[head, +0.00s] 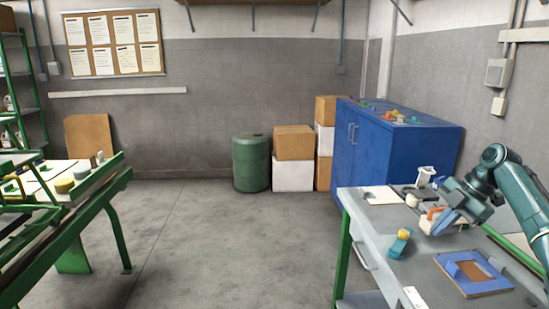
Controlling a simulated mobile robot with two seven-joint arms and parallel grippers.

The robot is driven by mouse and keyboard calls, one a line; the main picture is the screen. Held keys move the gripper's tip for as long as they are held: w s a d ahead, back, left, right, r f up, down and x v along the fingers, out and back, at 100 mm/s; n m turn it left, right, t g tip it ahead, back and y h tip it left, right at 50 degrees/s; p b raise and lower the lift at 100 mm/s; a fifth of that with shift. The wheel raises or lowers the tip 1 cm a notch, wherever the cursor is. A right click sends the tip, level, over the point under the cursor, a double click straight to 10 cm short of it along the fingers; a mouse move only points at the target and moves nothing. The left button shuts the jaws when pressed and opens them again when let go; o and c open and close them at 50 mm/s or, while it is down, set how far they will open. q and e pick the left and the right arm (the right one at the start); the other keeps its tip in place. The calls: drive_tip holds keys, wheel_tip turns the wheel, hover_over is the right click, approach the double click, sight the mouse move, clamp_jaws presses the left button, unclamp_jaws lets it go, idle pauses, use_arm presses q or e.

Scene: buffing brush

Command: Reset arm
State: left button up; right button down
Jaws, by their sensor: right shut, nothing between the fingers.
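My right gripper (446,220) is over the grey workbench (388,265) at the right, with its arm coming in from the right edge. It points down and to the left, shut and empty. An orange curved piece (435,212) shows right beside its fingers; I cannot tell whether they touch. A small teal item with a yellow top (400,243) stands on the bench left of the gripper. A blue-edged board with a brown middle (463,285) lies in front of the gripper. My left gripper is not in view.
A small white cylinder (412,201) and a white fixture (425,174) stand at the bench's back. A blue cabinet (400,150) with small items on top is behind it. A green-framed table (110,192) is at the left. The floor between is clear.

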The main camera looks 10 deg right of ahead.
drive_tip(key=s+a+f+m+g+h, duration=0.15)
drive_tip(key=s+a+f, duration=0.25)
drive_tip(key=a+f, duration=0.7)
drive_tip(key=s+a+f+m+g+h, duration=0.1)
drive_tip(key=s+a+f+m+h, duration=0.3)
drive_tip(key=a+f, duration=0.6)
drive_tip(key=s+a+f+m+t+y, duration=0.1)
drive_tip(key=s+a+f+m, duration=0.15)
drive_tip(key=s, duration=0.35)
drive_tip(key=s+a+f+m+t+y, duration=0.1)
drive_tip(key=s+a+f, duration=0.2)
drive_tip(key=s+a, duration=0.15)
drive_tip(key=s+r+m+t+h, duration=0.1)
drive_tip(key=s+r+m, duration=0.25)
drive_tip(key=s, duration=0.25)
drive_tip(key=s+r+m+t, duration=0.1)
drive_tip(key=s+r+m, duration=0.1)
drive_tip(key=s+m, duration=0.35)
drive_tip(key=w+a+f+n+t+y+p, duration=0.1)
drive_tip(key=w+a+f+t+y+p, duration=0.1)
drive_tip(key=w+a+f+t+y, duration=0.1)
drive_tip(key=w+a+f+t, duration=0.1)
drive_tip(key=w+a+t, duration=0.1)
drive_tip(key=a+t, duration=0.1)
drive_tip(key=shift+w+a+n+t, duration=0.25)
drive_tip(key=shift+a+n+t, duration=0.1)
drive_tip(key=shift+a, duration=0.4)
